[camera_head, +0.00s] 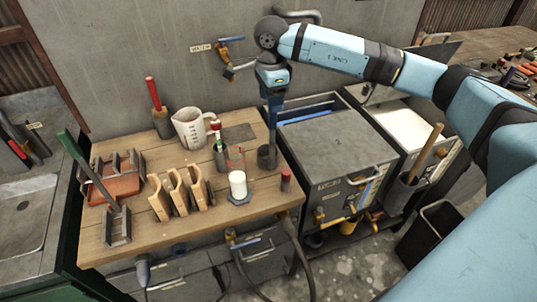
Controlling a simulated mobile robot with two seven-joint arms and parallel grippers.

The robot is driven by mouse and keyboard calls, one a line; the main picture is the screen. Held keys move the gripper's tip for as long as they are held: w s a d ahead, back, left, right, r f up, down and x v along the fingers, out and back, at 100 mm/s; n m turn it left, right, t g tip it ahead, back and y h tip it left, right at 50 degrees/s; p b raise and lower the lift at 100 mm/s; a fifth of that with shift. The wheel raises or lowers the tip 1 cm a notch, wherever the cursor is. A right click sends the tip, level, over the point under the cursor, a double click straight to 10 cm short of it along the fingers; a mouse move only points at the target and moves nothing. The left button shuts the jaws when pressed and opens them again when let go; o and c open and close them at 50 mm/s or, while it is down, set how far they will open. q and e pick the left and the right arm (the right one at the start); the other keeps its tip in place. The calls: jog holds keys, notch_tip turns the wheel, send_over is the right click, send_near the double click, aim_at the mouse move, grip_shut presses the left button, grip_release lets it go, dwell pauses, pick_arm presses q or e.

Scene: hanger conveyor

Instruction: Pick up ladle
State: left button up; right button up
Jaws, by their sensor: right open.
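A ladle-like piece with a dark round cup (267,157) stands near the back right corner of the wooden bench, and a thin dark upright part rises from it. My right gripper (273,104) points down directly above the cup, at the upper end of that upright part. It is open. The gripper and the upright part overlap in the picture, so I cannot tell whether the handle is between the fingers or touches them. My left gripper is not in view.
The wooden bench (255,203) also holds a measuring jug (190,130), a white cylinder (238,184), wooden holders (180,196) and a red-handled tool (153,92). A grey metal box (340,148) stands right of the bench. The wall (130,50) is close behind.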

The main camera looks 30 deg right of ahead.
aim_at(272, 115)
jog(key=f, duration=0.3)
jog(key=f+p, duration=0.1)
jog(key=f, duration=0.1)
jog(key=shift+d+f, duration=0.2)
jog(key=shift+f, duration=0.2)
grip_shut()
